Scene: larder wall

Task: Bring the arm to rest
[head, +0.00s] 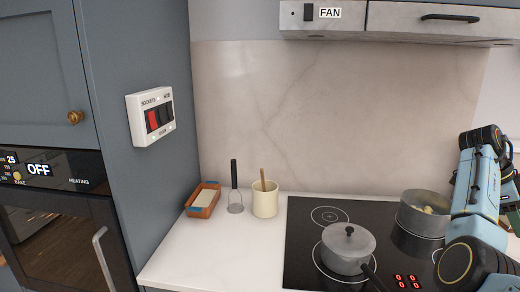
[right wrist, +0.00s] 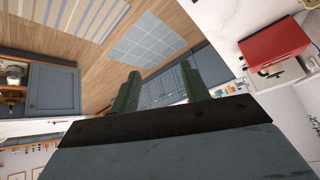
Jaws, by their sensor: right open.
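My right arm (head: 478,195) is raised at the right edge of the head view, beside the hob and partly in front of the pot on its right. In the right wrist view my right gripper (right wrist: 160,72) has its two green fingers apart, with nothing between them. Its fingers point out over the room, towards the floor and blue cabinets. My left gripper is not in view.
The hob (head: 305,240) holds a lidded saucepan (head: 347,250) and an open pot (head: 420,218). A utensil crock (head: 265,203), a masher (head: 235,190) and a terracotta dish (head: 203,204) stand left. A red appliance (right wrist: 275,42) shows in the wrist view.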

